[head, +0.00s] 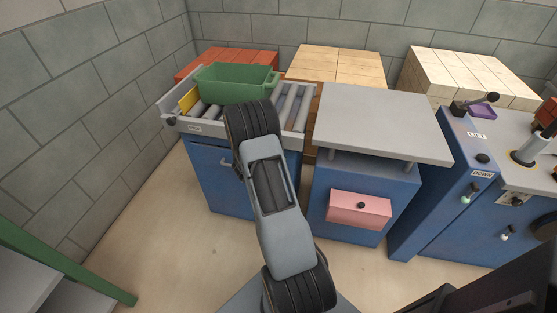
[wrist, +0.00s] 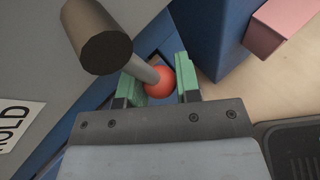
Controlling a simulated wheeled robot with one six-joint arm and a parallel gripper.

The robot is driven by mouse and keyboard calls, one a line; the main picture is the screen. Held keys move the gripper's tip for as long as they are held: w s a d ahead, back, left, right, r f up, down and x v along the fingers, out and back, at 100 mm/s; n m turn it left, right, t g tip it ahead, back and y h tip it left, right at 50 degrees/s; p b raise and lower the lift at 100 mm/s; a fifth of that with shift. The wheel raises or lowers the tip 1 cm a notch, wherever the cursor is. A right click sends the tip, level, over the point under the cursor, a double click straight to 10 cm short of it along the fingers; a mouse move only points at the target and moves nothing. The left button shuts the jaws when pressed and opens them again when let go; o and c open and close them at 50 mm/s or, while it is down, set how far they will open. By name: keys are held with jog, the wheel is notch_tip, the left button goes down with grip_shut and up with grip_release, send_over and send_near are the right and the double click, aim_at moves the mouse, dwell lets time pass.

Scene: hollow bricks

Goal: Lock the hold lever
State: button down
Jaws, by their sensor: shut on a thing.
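The hold lever shows in the wrist view as a grey rod (wrist: 142,70) ending in a red ball knob (wrist: 160,82). My gripper (wrist: 162,84) is shut on the red knob, with one green-padded finger on each side of it. A white label (wrist: 16,122) reading "HOLD", partly cut off, is on the grey surface at the left. A thick dark cylinder (wrist: 103,48) stands close beside the rod. In the head view my own arm covers the middle, and the lever and my fingers are hidden.
A green bin (head: 235,84) sits on the roller stand (head: 246,121) with a yellow piece (head: 188,100) beside it. A grey-topped blue cabinet (head: 385,121) has a pink drawer (head: 360,210), probably the pink box (wrist: 286,27) in the wrist view. A lever console (head: 478,161) is at right.

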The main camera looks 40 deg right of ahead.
jog(key=c, duration=0.8)
grip_release()
jog(key=p+v, duration=0.1)
jog(key=v, duration=1.3)
jog(key=shift+s, duration=0.1)
jog(key=shift+d, duration=0.1)
